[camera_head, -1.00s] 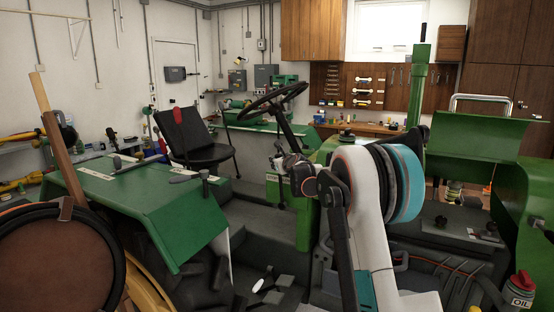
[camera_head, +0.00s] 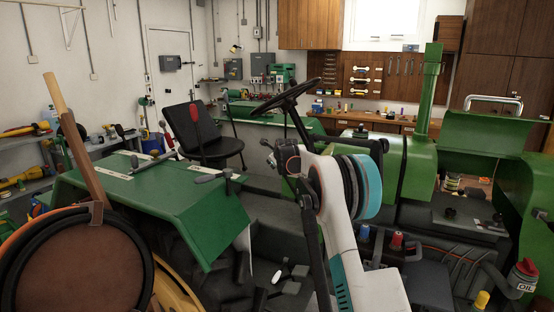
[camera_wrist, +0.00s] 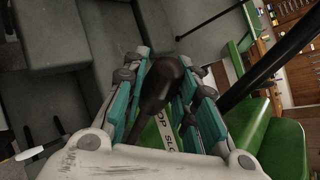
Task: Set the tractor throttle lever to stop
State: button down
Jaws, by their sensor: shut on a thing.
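The throttle lever (camera_wrist: 158,88) shows in the wrist view as a dark lever with a rounded black knob. It stands between the two teal-padded fingers of my gripper (camera_wrist: 168,88), which is shut on it. Below the knob, a pale label strip (camera_wrist: 163,130) on green metal reads partly "OP SLO"; the rest is hidden by the lever and my fingers. In the head view, my arm reaches to the tractor below the steering wheel (camera_head: 287,98), and it largely hides the lever and gripper there.
The black seat (camera_head: 212,146) and green fender (camera_head: 150,205) are left of my arm. The green hood (camera_head: 482,135) and upright exhaust pipe (camera_head: 427,90) are at the right. A red-capped oil can (camera_head: 522,277) stands at the lower right. A wooden handle (camera_head: 80,150) rises at the left.

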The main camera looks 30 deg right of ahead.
dwell(0.3)
jog(key=c, duration=1.2)
grip_release()
jog(key=shift+w+a+f, duration=0.1)
jog(key=shift+w+a, duration=0.05)
jog(key=shift+c, duration=0.2)
jog(key=v, duration=1.2)
